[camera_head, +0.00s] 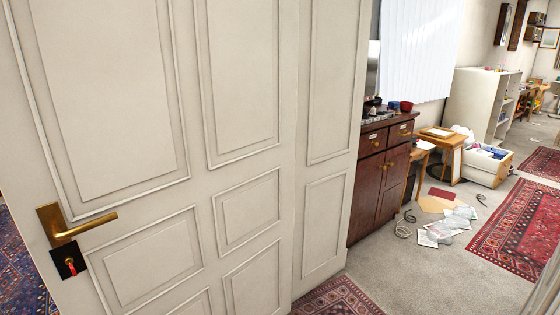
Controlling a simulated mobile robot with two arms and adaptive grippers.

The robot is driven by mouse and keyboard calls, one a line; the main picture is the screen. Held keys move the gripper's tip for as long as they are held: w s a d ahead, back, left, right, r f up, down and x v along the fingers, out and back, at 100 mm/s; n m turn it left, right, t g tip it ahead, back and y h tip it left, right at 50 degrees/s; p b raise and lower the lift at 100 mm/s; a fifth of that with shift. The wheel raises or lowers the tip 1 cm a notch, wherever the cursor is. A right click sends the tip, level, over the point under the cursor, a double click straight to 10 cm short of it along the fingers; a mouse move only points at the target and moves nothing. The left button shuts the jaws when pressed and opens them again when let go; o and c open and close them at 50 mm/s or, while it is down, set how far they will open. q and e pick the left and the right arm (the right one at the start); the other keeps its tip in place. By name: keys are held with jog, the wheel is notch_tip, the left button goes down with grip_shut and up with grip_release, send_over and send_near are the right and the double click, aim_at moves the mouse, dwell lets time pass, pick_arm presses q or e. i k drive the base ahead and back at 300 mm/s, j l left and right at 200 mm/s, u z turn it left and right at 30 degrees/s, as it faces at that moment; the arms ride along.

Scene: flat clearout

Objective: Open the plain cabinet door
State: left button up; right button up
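A dark reddish-brown wooden cabinet (380,172) stands past the edge of a white door in the middle of the view. Two drawers with brass knobs (388,137) are at its top, and two shut doors (378,190) are below them. I cannot tell whether one of these is the plain cabinet door. Part of the cabinet's left side is hidden behind the white door. Neither of my grippers is in view.
A large white panelled door (150,150) with a brass handle (85,227) fills the left and middle, close to me. Papers (447,226) and loose cables (403,230) lie on the carpet. A white drawer box (487,167), red rugs (517,228) and white shelves (480,100) are beyond.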

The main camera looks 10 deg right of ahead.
aim_at(369, 172)
jog(key=i+l+z, duration=0.15)
jog(key=i+z, duration=0.65)
jog(key=i+j+z, duration=0.15)
jog(key=i+z, duration=0.25)
